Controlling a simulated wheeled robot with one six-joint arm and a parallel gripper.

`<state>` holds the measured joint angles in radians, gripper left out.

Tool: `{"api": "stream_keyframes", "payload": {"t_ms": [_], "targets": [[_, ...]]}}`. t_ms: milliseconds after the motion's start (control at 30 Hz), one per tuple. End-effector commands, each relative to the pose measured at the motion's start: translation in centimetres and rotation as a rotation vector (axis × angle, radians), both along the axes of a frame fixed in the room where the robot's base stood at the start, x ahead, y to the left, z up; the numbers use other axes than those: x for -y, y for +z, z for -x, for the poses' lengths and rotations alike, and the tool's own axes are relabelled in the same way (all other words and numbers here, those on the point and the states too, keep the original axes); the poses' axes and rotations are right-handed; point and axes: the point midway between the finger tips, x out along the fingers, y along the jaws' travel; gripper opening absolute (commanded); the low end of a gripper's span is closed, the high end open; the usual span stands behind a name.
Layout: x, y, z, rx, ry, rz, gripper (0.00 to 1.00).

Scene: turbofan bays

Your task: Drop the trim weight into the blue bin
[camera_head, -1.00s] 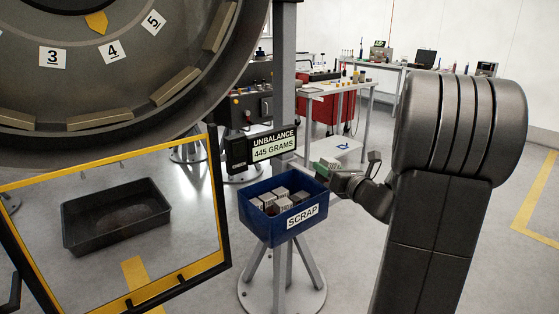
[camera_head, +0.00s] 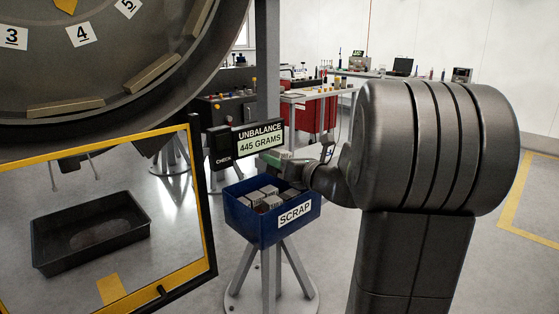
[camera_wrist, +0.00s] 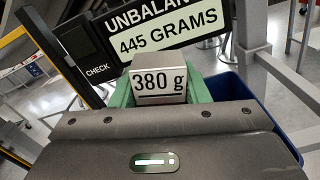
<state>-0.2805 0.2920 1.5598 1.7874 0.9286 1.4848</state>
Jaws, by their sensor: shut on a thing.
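My gripper (camera_head: 277,158) is shut on a trim weight (camera_wrist: 158,82), a metal block labelled "380 g", seen between green finger pads in the wrist view. In the head view the gripper is above the blue bin (camera_head: 262,237), near its back right rim, and the weight is hard to make out there. The bin is marked "SCRAP" and holds several grey blocks (camera_head: 268,190). It stands on a grey pedestal. In the wrist view the bin's blue wall (camera_wrist: 272,130) shows at the right, below and behind the gripper.
A display (camera_head: 255,141) reading "UNBALANCE 445 GRAMS" stands just behind the gripper, close to it. A yellow-edged frame (camera_head: 207,240) is left of the bin, with a black tray (camera_head: 90,236) seen through it. A large fan ring (camera_head: 110,75) hangs at upper left.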

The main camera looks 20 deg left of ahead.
Motion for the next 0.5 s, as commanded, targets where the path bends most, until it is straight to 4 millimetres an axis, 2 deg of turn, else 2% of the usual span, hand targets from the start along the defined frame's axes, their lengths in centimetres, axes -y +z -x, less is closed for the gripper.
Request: {"api": "stream_keyframes", "payload": {"t_ms": [33, 100, 400, 433, 500], "targets": [[0.01, -0.79, -0.01, 0.002, -0.001, -0.001, 0.07], [0.00, -1.11, -0.01, 0.002, -0.001, -0.001, 0.07], [0.00, -1.12, -0.02, 0.002, -0.001, -0.001, 0.07], [0.00, -1.12, -0.02, 0.002, -0.001, -0.001, 0.44], [0.00, -1.13, -0.01, 0.002, -0.001, -0.001, 0.57]]}}
